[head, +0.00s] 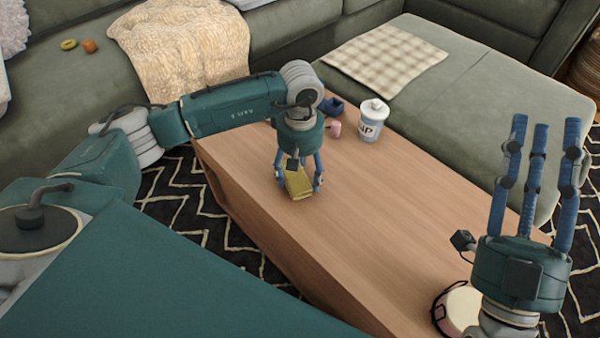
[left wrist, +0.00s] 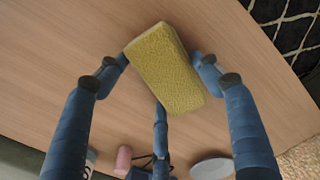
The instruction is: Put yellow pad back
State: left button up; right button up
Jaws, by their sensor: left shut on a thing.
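The yellow pad (head: 299,184) is a small rectangular block at the left part of the wooden table (head: 385,230). My left gripper (head: 299,186) points down and is shut on the pad, with blue fingers on its sides. In the left wrist view the yellow pad (left wrist: 166,68) sits between the fingers of the left gripper (left wrist: 165,80). I cannot tell whether the pad touches the table top. My right gripper (head: 540,150) is raised at the right, fingers spread and pointing up, empty.
A white lidded jar (head: 373,121), a pink item (head: 335,129) and a dark blue item (head: 332,106) stand at the table's far end. A round cream-topped object (head: 463,308) is at the near right. The middle of the table is clear. A green sectional (head: 465,120) borders the table.

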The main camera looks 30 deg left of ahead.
aim_at(300, 172)
jog(key=shift+s+r, duration=0.1)
pick_arm(q)
jog(key=shift+f, duration=0.1)
pick_arm(e)
jog(key=shift+s+r+t, duration=0.2)
jog(key=shift+r+t, duration=0.05)
jog(key=shift+t, duration=0.05)
pick_arm(q)
jog(key=o, duration=1)
jog(key=shift+o, duration=0.2)
pick_arm(e)
jog(key=shift+s+d+r, duration=0.1)
jog(key=shift+r, duration=0.05)
pick_arm(q)
notch_tip(300, 172, up, 7)
jog(key=shift+f+p, duration=0.2)
jog(key=shift+p, duration=0.75)
notch_tip(300, 172, up, 6)
jog(key=shift+f+p, duration=0.15)
jog(key=shift+p, duration=0.45)
pick_arm(e)
jog(key=w+f+g+h, duration=0.2)
jog(key=w+f+g, duration=0.3)
jog(key=f, duration=1.1)
jog(key=g, duration=0.3)
jog(key=shift+d+f+g+h, duration=0.3)
jog(key=shift+h, duration=0.1)
pick_arm(q)
jog(key=shift+s, duration=0.1)
